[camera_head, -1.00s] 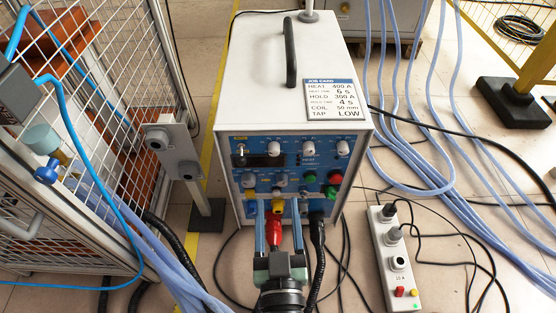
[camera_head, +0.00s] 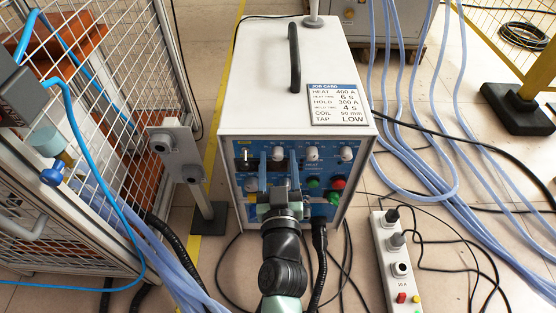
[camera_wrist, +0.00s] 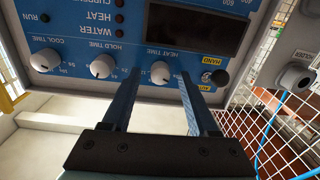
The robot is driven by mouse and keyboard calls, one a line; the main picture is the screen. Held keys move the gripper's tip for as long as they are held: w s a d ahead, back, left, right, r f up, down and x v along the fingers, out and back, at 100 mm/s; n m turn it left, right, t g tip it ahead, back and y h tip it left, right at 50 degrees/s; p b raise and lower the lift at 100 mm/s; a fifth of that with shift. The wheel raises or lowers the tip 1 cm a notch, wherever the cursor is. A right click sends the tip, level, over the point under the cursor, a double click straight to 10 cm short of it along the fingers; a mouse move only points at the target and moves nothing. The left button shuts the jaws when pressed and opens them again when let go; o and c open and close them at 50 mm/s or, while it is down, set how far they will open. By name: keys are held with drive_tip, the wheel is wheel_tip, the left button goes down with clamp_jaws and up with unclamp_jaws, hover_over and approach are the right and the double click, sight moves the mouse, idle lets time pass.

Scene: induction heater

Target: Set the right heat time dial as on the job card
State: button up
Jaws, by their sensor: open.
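The heat time dial (camera_wrist: 160,72) is a small white knob on the blue control panel (camera_wrist: 75,86). In the wrist view, which shows the panel upside down, it lies between the tips of my open gripper (camera_wrist: 158,77). The fingers stand on either side of it, and I cannot tell whether they touch it. In the head view my gripper (camera_head: 278,158) is in front of the panel's upper left part and partly hides it. The job card (camera_head: 338,104) on the cabinet top reads heat time 6 s and hold time 4 s. The dial's exact setting is too small to read.
The hold time knob (camera_wrist: 102,67) and cool time knob (camera_wrist: 45,61) are beside the dial. A dark display (camera_wrist: 197,28) is close by. A mesh fence (camera_head: 110,90) stands left, and a socket strip (camera_head: 397,262) lies right.

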clamp_jaws()
drive_tip(key=shift+m, duration=0.3)
idle(0.3)
drive_tip(key=m, duration=0.3)
drive_tip(key=shift+m, duration=0.3)
drive_tip(key=shift+d+f+m, duration=0.1)
drive_tip(key=shift+m, duration=2.2)
unclamp_jaws()
